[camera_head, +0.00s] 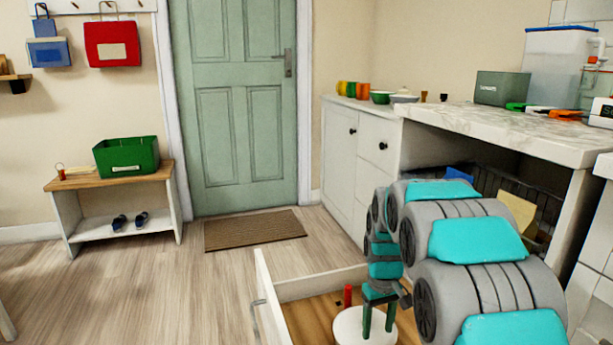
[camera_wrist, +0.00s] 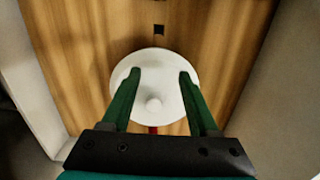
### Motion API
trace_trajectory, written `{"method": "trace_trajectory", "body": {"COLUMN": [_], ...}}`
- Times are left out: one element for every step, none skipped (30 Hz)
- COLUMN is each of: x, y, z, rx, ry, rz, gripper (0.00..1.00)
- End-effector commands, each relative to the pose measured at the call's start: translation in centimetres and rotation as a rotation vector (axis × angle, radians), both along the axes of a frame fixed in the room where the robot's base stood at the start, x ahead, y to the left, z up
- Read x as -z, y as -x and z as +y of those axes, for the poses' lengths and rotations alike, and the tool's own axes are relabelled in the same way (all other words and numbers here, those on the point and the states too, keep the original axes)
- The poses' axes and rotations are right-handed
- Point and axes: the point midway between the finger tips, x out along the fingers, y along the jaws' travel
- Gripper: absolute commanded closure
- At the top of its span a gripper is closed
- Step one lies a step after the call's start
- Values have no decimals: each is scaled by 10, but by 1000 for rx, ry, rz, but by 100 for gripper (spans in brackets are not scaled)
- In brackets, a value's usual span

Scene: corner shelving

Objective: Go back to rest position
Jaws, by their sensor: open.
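My gripper (camera_head: 377,322) has two green fingers and points down into an open drawer (camera_head: 318,284) at the bottom of the head view. The fingers are apart. Below them is a round white lid-like disc (camera_head: 350,325) with a small knob, lying on the drawer's wooden floor. In the wrist view my gripper (camera_wrist: 157,72) has its fingers on either side of the knob of the white disc (camera_wrist: 153,120), with a gap around the knob. I cannot tell how far the fingertips are above the disc.
A red object (camera_head: 348,295) stands by the disc, and a small dark square (camera_wrist: 159,29) lies on the drawer floor. Drawer walls surround my gripper. A marble counter (camera_head: 500,128) is behind my arm. Open floor and a doormat (camera_head: 255,229) are to the left.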

Motion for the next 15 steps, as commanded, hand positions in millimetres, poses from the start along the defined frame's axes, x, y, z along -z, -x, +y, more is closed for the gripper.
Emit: {"method": "trace_trajectory", "body": {"x": [-5, -8, -11, -14, -17, -20, -23, -26, -31, -35, -39, -44, -48, -52, -60], "y": [4, 7, 11, 14, 17, 22, 26, 30, 36, 41, 46, 54, 61, 68, 77], "z": [0, 0, 0, 1, 1, 1, 1, 1, 1, 2, 2, 2, 3, 3, 3], "rx": [3, 6, 10, 13, 16, 21, 25, 30, 36, 40, 45, 52, 58, 65, 74], "ry": [0, 1, 1, 1, 2, 1, 2, 1, 2, 2, 2, 2, 3, 2, 3], "rz": [0, 1, 1, 2, 3, 4, 5, 6, 8, 9, 10, 14, 17, 18, 19], "gripper": [39, 39, 39, 39, 39, 39, 39, 39, 39, 39, 39, 39, 39, 39, 39]}}
